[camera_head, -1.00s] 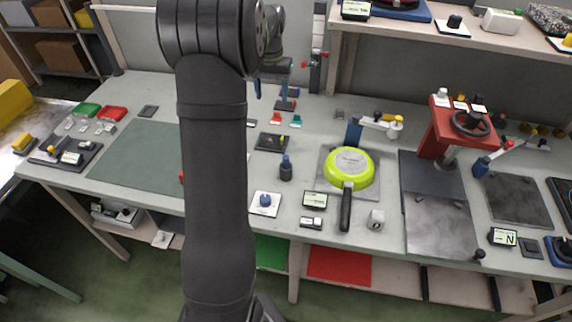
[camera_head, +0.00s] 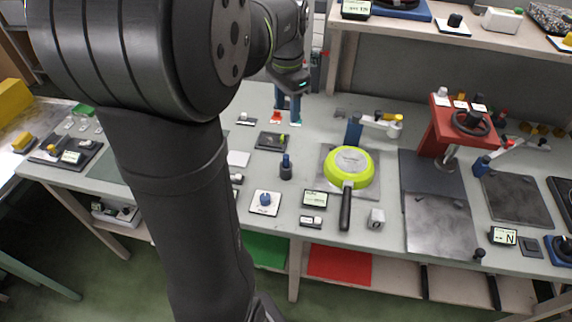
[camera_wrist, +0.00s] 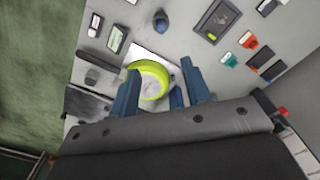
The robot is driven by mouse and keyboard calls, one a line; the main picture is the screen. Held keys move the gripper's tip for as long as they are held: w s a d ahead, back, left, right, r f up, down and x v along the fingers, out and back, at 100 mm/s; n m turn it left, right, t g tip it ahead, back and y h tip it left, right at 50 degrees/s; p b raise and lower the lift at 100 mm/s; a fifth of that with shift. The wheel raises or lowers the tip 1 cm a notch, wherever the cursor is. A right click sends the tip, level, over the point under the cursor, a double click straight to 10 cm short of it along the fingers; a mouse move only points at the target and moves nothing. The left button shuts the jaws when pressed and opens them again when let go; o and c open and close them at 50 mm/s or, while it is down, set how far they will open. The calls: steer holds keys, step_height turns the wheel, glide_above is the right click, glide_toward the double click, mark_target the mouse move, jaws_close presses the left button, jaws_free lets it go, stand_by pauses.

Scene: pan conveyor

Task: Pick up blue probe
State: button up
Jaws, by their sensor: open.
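The blue probe (camera_head: 286,160) stands upright in a small dark holder on the bench, left of the green pan. In the wrist view the probe in its holder (camera_wrist: 160,19) is a small dark shape near the top edge. My gripper (camera_head: 287,108) has blue fingers and hangs farther back than the probe in the head view. In the wrist view my gripper (camera_wrist: 163,84) is open, with nothing held between its fingers; the pan shows beyond them.
The green pan (camera_head: 348,162) lies right of the probe, its black handle towards the front. A dark pad (camera_head: 271,141) lies behind the probe. A white-plated blue knob (camera_head: 265,199) and a small display (camera_head: 314,199) are in front. A red press (camera_head: 455,130) stands right.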

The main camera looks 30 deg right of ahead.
glide_above(286, 155)
steer(key=f, duration=1.2)
steer(key=shift+s, duration=0.3)
steer(key=shift+w+f, duration=0.15)
steer(key=shift+f, duration=1.2)
steer(key=shift+w+f, duration=0.1)
steer(key=shift+f, duration=1.25)
jaws_close()
